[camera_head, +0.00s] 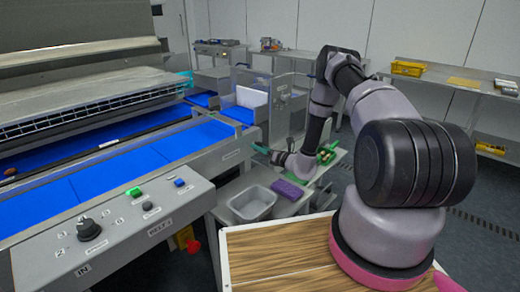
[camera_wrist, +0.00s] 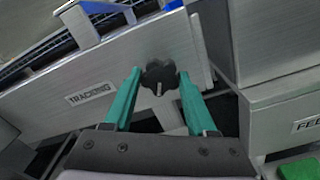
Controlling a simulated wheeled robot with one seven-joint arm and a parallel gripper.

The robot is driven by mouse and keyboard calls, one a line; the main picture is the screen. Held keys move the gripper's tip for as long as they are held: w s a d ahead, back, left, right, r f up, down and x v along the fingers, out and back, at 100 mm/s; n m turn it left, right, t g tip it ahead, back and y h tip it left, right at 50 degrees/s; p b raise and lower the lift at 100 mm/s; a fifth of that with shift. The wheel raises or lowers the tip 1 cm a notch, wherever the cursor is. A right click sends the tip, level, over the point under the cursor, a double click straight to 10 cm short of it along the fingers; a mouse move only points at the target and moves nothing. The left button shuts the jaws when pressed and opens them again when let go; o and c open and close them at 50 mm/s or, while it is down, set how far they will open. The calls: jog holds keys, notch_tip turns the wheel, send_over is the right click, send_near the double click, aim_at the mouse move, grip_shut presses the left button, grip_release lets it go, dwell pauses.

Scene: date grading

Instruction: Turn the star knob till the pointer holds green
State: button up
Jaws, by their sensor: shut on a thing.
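The star knob (camera_wrist: 160,76) is black and lobed, on a grey metal side panel (camera_wrist: 60,118) with a "TRACKING" label, in the wrist view. My gripper (camera_wrist: 160,74) has its two teal fingers on either side of the knob, closed on it. A small pale mark shows on the knob's lower face. In the head view my gripper (camera_head: 262,149) reaches the end of the blue belt machine, and the knob cannot be made out there. I cannot make out a pointer or a green zone in either view.
A blue conveyor belt (camera_head: 130,165) and a control panel (camera_head: 110,235) with knob and buttons lie at left. A grey bin (camera_head: 252,203) and a purple item (camera_head: 287,190) sit on a low table below my arm. A "FEED"-like label (camera_wrist: 308,125) marks a box at right.

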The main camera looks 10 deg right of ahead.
jog(key=shift+m, duration=0.3)
jog(key=o, duration=1.4)
jog(key=v, duration=1.1)
